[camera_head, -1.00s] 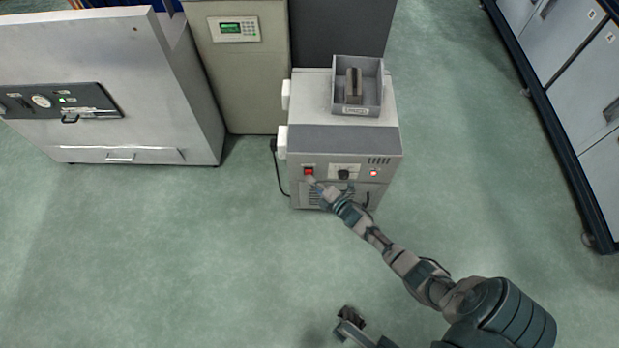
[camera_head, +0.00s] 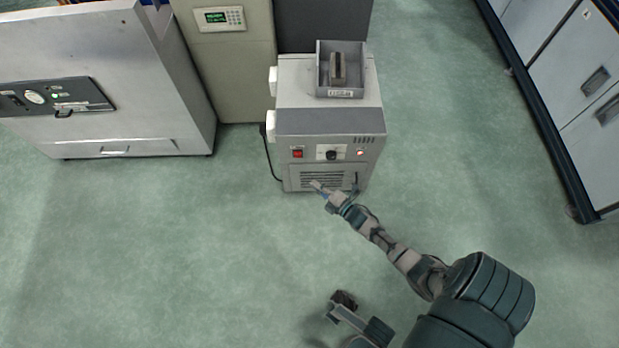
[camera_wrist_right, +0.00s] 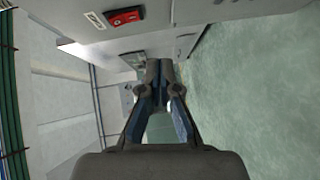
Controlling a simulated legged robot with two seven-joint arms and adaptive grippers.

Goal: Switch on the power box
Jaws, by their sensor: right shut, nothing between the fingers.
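The power box (camera_head: 328,121) is a grey cabinet on the floor with a control panel on its front. A red switch (camera_head: 297,153) is at the panel's left, with a black knob (camera_head: 331,155) in the middle and a small light (camera_head: 361,152) at the right. My right gripper (camera_head: 316,186) is shut and empty, in front of the lower vent slots and below the red switch, apart from it. In the right wrist view, the shut fingertips (camera_wrist_right: 158,72) point ahead and the red switch (camera_wrist_right: 124,17) is at the top.
An open grey tray (camera_head: 341,92) with a dark block stands on the box. A large metal cabinet (camera_head: 150,80) stands left, and a beige cabinet with a keypad (camera_head: 220,18) stands behind. White cabinets (camera_head: 560,80) line the right. The green floor in front is clear.

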